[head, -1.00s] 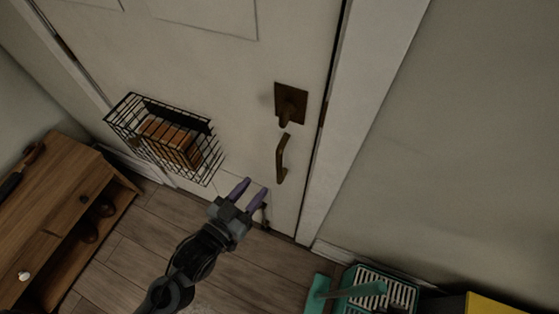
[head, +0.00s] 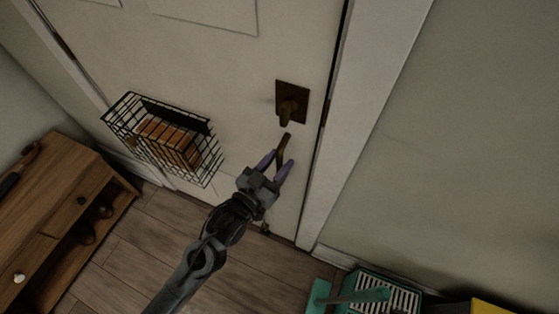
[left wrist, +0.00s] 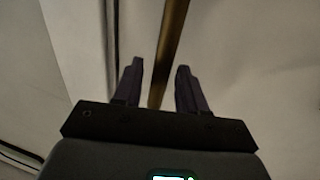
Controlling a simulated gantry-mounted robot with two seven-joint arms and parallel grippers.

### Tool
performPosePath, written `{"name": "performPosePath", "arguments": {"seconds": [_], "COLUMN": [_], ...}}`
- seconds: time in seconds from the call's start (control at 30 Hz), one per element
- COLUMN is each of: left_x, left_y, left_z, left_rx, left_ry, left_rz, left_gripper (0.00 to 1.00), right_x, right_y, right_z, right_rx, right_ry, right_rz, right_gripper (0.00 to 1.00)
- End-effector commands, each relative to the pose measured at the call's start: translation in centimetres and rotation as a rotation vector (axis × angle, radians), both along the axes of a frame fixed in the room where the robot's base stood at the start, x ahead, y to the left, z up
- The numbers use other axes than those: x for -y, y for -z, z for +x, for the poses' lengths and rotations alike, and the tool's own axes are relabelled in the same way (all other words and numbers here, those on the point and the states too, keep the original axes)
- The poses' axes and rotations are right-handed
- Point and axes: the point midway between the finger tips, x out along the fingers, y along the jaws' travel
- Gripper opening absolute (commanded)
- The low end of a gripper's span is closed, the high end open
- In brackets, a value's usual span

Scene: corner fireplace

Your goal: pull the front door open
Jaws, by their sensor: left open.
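The front door (head: 230,60) is a pale panelled door and looks shut in its frame. A dark bronze lock plate (head: 291,99) sits near its right edge, with a vertical bar handle (head: 284,145) below it. My left gripper (head: 279,164) is open at the handle's lower part, which it partly hides. In the left wrist view the brass-coloured handle (left wrist: 171,40) runs down between the two purple fingers of the left gripper (left wrist: 158,80), with gaps on both sides. My right gripper is not in view.
A black wire basket (head: 117,112) holding brown blocks hangs on the door, left of the handle. A wooden cabinet (head: 50,195) stands at the left. A teal item with a slatted tray (head: 390,290) is on the floor at lower right. Wood floor (head: 150,245) lies between.

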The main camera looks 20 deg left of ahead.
Motion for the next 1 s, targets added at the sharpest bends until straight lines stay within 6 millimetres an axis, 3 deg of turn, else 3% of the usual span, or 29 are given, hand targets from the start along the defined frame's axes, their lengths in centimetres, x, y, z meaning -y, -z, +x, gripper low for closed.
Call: {"name": "performPosePath", "arguments": {"seconds": [0.43,0.7,1.0], "left_x": [0.19,0.18,0.2], "left_y": [0.02,0.02,0.0], "left_z": [0.82,0.8,0.78], "left_rx": [-0.002,-0.001,-0.001], "left_ry": [0.0,0.0,0.002], "left_rz": [0.0,0.0,0.0], "left_gripper": [0.41,0.01,0.0], "right_x": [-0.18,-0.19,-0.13], "right_y": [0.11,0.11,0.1], "right_z": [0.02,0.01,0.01], "right_rx": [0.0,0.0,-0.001], "right_ry": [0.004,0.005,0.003], "right_rz": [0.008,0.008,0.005], "right_gripper": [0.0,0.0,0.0]}}
